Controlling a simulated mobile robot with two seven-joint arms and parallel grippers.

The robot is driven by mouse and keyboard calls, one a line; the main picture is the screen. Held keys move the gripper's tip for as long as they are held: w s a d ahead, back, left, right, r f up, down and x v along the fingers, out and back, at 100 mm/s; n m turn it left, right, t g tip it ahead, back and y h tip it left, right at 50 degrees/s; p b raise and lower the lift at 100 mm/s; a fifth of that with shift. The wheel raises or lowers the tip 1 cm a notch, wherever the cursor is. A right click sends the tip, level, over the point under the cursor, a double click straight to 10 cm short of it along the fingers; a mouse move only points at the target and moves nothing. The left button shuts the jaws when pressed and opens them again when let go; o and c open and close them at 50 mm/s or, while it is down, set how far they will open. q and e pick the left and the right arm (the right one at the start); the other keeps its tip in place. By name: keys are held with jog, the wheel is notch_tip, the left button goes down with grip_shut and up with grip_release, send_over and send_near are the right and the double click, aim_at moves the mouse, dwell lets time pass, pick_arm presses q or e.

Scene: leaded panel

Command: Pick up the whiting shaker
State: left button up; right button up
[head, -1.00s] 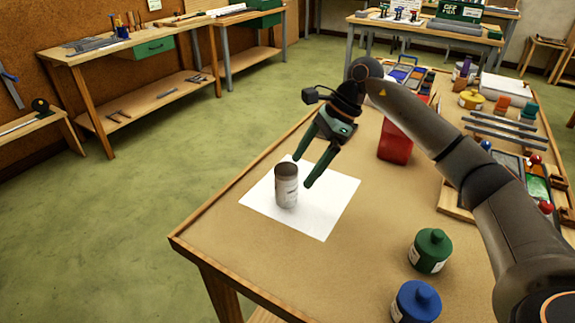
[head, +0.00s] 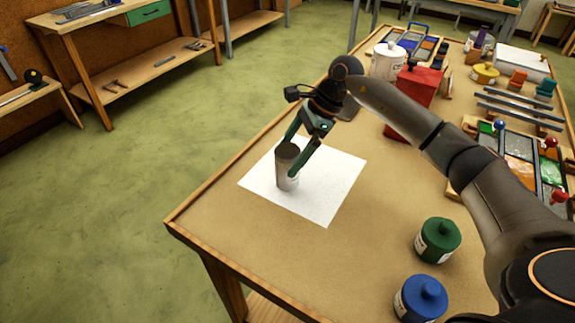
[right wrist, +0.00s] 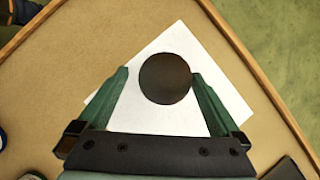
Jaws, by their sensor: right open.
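The whiting shaker (head: 287,168) is a grey cylinder with a pale label and a dark top. It stands upright on a white paper sheet (head: 325,200) near the table's left corner. My right gripper (head: 290,160) is open, with its green fingers on either side of the shaker in the head view. In the right wrist view the shaker's dark round top (right wrist: 165,78) lies between the fingertips, nearer the right finger. Whether a finger touches it I cannot tell. My left gripper is not in view.
A green jar (head: 437,241) and a blue jar (head: 421,299) stand at the table's near side. A red box (head: 413,103) and a white tub (head: 387,62) stand behind my right arm. The tabletop around the sheet is clear.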

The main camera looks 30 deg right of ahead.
aim_at(281, 166)
jog(key=x, duration=0.5)
jog(key=shift+w+d+p, duration=0.15)
jog(key=shift+w+p, duration=0.05)
jog(key=shift+p, duration=0.2)
grip_shut()
dwell(0.4)
jog(key=shift+r, duration=0.1)
